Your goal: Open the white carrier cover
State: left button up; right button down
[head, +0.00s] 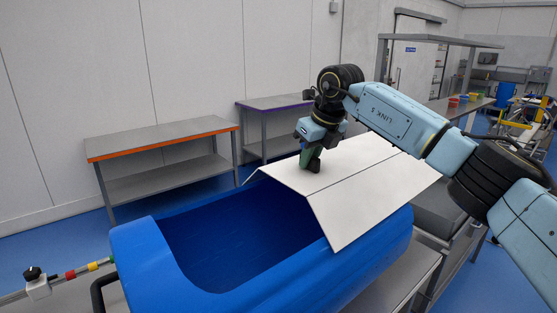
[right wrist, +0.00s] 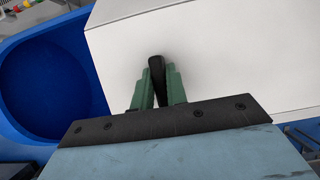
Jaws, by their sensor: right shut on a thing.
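The white carrier cover (head: 365,180) lies over the right part of the blue tub carrier (head: 150,255). Its front flap slopes down over the tub's side, and the left part of the tub is uncovered, showing a dark blue inside. My right gripper (head: 311,163) reaches down onto the cover near its left edge. In the right wrist view its green fingers are shut on a black handle (right wrist: 157,80) that stands on the white cover (right wrist: 220,60). The open tub (right wrist: 45,85) shows at the left there. My left gripper is not in view.
A steel table with an orange edge (head: 160,144) and one with a purple edge (head: 275,104) stand behind, by the wall. A grey shelf unit (head: 440,40) stands at the back right. Blue floor is free between the tub and the tables.

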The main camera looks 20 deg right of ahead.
jog(key=shift+w+d, duration=0.25)
jog(key=shift+d, duration=0.55)
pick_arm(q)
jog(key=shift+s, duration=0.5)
pick_arm(e)
jog(key=shift+r, duration=0.1)
jog(key=shift+s, duration=0.1)
jog(key=c, duration=1.8)
grip_release()
jog(key=o, duration=0.4)
jog(key=shift+f, duration=0.2)
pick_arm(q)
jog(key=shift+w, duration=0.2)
pick_arm(e)
jog(key=shift+a, duration=0.1)
jog(key=shift+r, duration=0.1)
